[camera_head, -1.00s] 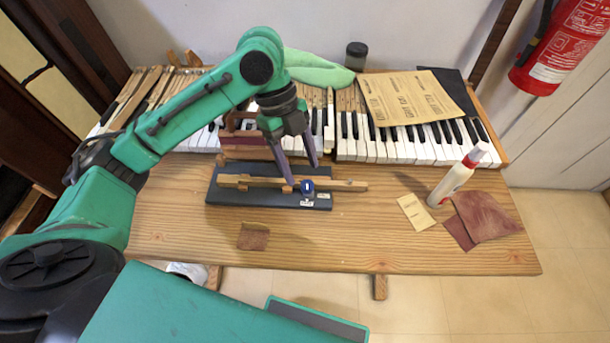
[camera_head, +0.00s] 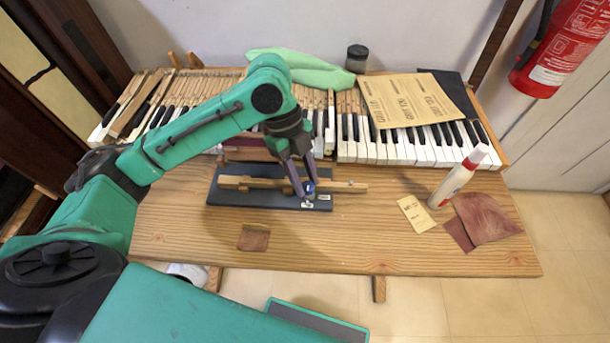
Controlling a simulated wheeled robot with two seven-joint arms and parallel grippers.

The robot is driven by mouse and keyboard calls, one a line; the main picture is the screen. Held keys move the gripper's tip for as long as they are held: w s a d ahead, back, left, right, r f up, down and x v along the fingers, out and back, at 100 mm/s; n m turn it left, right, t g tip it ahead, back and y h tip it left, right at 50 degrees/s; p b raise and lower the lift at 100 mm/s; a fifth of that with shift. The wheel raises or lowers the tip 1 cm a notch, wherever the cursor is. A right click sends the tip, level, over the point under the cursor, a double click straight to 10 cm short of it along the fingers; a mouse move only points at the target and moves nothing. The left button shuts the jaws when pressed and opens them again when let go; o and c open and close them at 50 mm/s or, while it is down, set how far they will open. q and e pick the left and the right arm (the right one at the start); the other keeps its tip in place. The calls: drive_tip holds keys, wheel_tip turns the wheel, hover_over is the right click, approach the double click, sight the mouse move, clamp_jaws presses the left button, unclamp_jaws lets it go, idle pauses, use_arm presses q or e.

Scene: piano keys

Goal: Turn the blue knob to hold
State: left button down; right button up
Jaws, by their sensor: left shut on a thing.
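The blue knob (camera_head: 309,187) sits on the front of a dark base plate (camera_head: 245,199), with small white labels beside and below it. A long wooden piano key (camera_head: 238,183) lies across the plate behind the knob. My left gripper (camera_head: 304,191) reaches down from behind, its two purple-grey fingers closed around the knob, which they partly hide. The knob's pointer and the label text are too small to read. My right gripper is not in view.
A piano keyboard (camera_head: 400,146), sandpaper sheet (camera_head: 419,98), green cloth (camera_head: 305,69) and dark jar (camera_head: 356,57) are behind.

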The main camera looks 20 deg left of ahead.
use_arm(q)
drive_tip(key=shift+s+r+n+p, duration=0.1)
drive_tip(key=shift+r+n+p, duration=0.25)
drive_tip(key=shift+p, duration=0.3)
drive_tip(key=n+t+p, duration=0.1)
drive_tip(key=n+p, duration=0.3)
drive_tip(key=p, duration=0.1)
drive_tip(key=n+t+p, duration=0.2)
drive_tip(key=n+p, duration=0.3)
drive_tip(key=p, duration=0.1)
drive_tip(key=s+n+t+p, duration=0.1)
drive_tip(key=n+t+p, duration=0.1)
drive_tip(key=n+p, duration=0.3)
drive_tip(key=shift+d+p, duration=0.15)
drive_tip(key=shift+p, duration=0.4)
drive_tip(key=shift+f+n+t+y+p, duration=0.1)
drive_tip(key=shift+n+t+y+p, duration=0.35)
drive_tip(key=shift+n+p, duration=0.5)
drive_tip(key=shift+f+n+y+p, duration=0.1)
drive_tip(key=shift+n+y+p, duration=0.25)
drive_tip(key=shift+n+p, duration=0.2)
drive_tip(key=c, duration=0.6)
unclamp_jaws()
drive_tip(key=shift+f, duration=0.1)
